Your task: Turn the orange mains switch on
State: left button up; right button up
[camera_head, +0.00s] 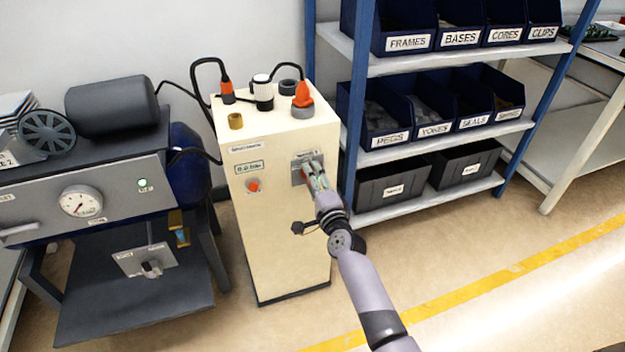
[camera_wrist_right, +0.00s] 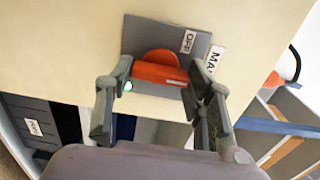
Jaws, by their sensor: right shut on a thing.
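The orange mains switch (camera_wrist_right: 160,75) shows in the right wrist view as a round orange hub with a bar-shaped handle. It sits on a grey plate (camera_wrist_right: 136,36) with an "OFF" label beside the hub. My right gripper (camera_wrist_right: 158,84) has one finger at each end of the handle and is shut on it. In the head view my right gripper (camera_head: 316,178) reaches the plate (camera_head: 297,177) on the front of the cream cabinet (camera_head: 285,245). There its fingers hide most of the switch. My left gripper is in neither view.
A red button (camera_head: 254,185) is on the cabinet front, left of the switch. Orange and black plugs with cables (camera_head: 226,88) stand on the cabinet top. A dark machine with a gauge (camera_head: 82,201) stands left. A blue shelf of bins (camera_head: 393,140) stands close right.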

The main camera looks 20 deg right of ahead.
jog(key=o, duration=1.2)
jog(key=shift+c, duration=0.2)
jog(key=s, duration=1.2)
jog(key=shift+d, duration=0.2)
